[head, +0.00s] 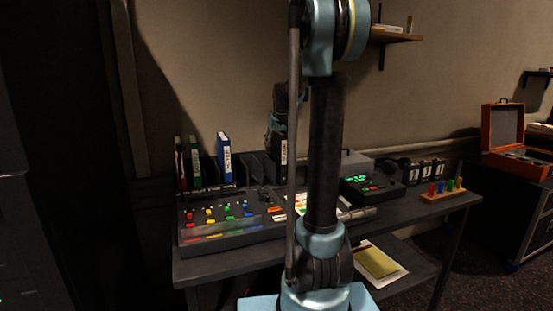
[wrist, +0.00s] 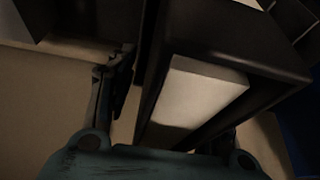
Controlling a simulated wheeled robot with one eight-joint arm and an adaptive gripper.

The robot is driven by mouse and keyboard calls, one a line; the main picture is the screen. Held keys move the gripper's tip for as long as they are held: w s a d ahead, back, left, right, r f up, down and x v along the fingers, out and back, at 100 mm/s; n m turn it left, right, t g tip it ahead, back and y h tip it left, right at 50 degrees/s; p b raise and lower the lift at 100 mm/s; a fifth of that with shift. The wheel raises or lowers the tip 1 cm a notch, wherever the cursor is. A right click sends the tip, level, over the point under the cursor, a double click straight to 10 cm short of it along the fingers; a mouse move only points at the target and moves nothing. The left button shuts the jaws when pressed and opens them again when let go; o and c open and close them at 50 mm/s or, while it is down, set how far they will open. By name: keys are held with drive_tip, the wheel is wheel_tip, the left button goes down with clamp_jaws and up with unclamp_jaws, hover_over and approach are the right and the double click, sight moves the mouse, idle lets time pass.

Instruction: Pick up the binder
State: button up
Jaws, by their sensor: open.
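A black binder (head: 283,172) with a pale label on its spine stands at the back of the mixing desk, partly hidden by my arm. My gripper (head: 276,138) is at its upper part, pointing down. In the wrist view the dark binder (wrist: 150,75) with its pale page block (wrist: 200,95) lies between the open fingers. The left finger shows beside the cover; the right finger is mostly hidden behind the binder. I cannot tell whether either finger touches it. A blue binder (head: 224,158), a green binder (head: 195,162) and a red binder (head: 180,163) stand further left.
A mixing console (head: 225,237) with coloured knobs fills the desk front. A dark rack stands around the binders. A black box with green displays (head: 368,186) and a wooden peg block (head: 442,194) are to the right. An orange case (head: 502,127) stands far right.

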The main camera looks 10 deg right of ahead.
drive_tip(key=shift+f, duration=0.15)
clamp_jaws()
idle(0.4)
